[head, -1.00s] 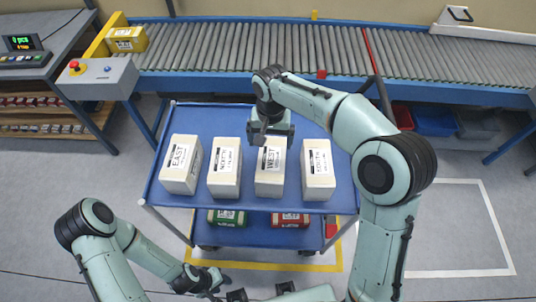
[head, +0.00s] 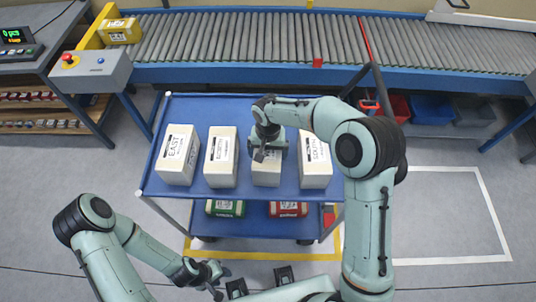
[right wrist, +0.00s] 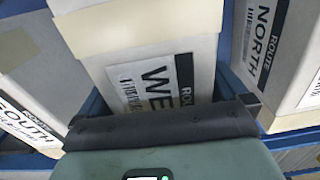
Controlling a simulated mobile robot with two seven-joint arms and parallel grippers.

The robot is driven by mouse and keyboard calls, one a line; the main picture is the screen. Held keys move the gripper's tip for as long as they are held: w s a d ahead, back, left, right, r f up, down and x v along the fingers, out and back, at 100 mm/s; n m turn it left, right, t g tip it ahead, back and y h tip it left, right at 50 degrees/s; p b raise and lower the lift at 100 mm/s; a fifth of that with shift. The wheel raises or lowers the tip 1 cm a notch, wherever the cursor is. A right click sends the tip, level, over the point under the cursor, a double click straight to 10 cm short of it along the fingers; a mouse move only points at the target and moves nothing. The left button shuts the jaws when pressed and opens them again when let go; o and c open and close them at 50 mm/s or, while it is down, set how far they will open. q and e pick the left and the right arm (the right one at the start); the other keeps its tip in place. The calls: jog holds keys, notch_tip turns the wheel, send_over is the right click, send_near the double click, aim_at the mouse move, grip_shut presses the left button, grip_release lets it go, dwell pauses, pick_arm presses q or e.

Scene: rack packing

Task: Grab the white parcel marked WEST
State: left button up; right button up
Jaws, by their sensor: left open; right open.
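The white parcel marked WEST (head: 266,179) stands on the cart's blue top (head: 190,108), third from the left in a row of white parcels. In the head view my right gripper (head: 268,152) is open above it and hides most of its label. In the right wrist view the WEST parcel (right wrist: 200,55) fills the middle, with part of its label behind the open right gripper (right wrist: 163,122). Whether the jaws touch the parcel cannot be told. My left gripper (head: 214,279) is open and empty, low in front of the cart.
The NORTH parcel (head: 220,175) and SOUTH parcel (head: 316,178) stand close on either side of WEST; EAST (head: 176,176) is far left. Green (head: 225,208) and red (head: 288,209) boxes sit on the lower shelf. A roller conveyor (head: 220,40) runs behind. The cart's back half is largely clear.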

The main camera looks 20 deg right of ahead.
jog(key=shift+r, duration=0.1)
jog(key=c, duration=1)
